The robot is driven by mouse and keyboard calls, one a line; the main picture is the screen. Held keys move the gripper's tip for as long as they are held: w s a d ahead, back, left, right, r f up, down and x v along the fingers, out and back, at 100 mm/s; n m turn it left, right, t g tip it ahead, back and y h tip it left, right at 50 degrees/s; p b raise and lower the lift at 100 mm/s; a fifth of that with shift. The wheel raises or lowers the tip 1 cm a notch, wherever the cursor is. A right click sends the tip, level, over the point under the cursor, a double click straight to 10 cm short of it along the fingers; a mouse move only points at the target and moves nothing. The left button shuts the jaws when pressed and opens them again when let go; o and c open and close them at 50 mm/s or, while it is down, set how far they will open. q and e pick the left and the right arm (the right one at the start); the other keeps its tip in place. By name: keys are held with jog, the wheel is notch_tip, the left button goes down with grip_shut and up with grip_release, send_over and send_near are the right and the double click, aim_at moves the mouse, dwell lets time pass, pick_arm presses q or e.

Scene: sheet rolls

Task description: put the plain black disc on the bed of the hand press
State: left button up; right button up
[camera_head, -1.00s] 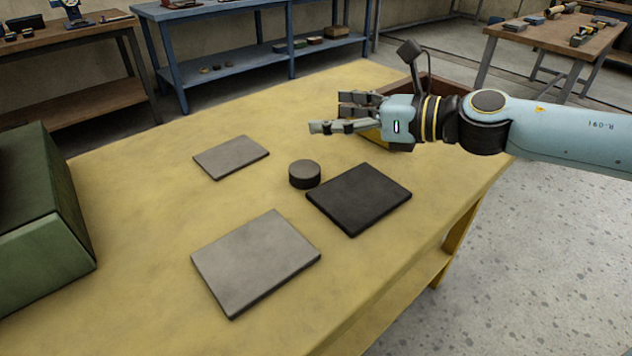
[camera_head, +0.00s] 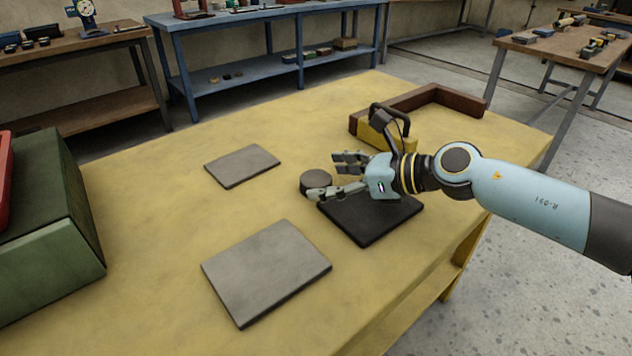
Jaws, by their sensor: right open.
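A short round disc (camera_head: 315,181), dark grey on top and black on its side, lies flat on the yellow table beside the black square plate (camera_head: 370,222). My right gripper (camera_head: 338,173) comes in from the right with its fingers spread, low over the plate's far edge. Nothing is held. I cannot clearly make out the hand press or its bed. My left gripper does not show.
Two grey plates, one far (camera_head: 242,165) and one near (camera_head: 266,270), lie on the yellow table (camera_head: 150,220). A green block (camera_head: 45,225) stands at the left edge with a red part (camera_head: 4,180) above it. A brown corner frame (camera_head: 430,96) and a yellow handled tool (camera_head: 375,138) are behind my gripper.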

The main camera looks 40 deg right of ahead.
jog(key=x, duration=0.2)
jog(key=shift+w+a, duration=0.15)
jog(key=shift+w, duration=0.1)
jog(key=c, duration=1.4)
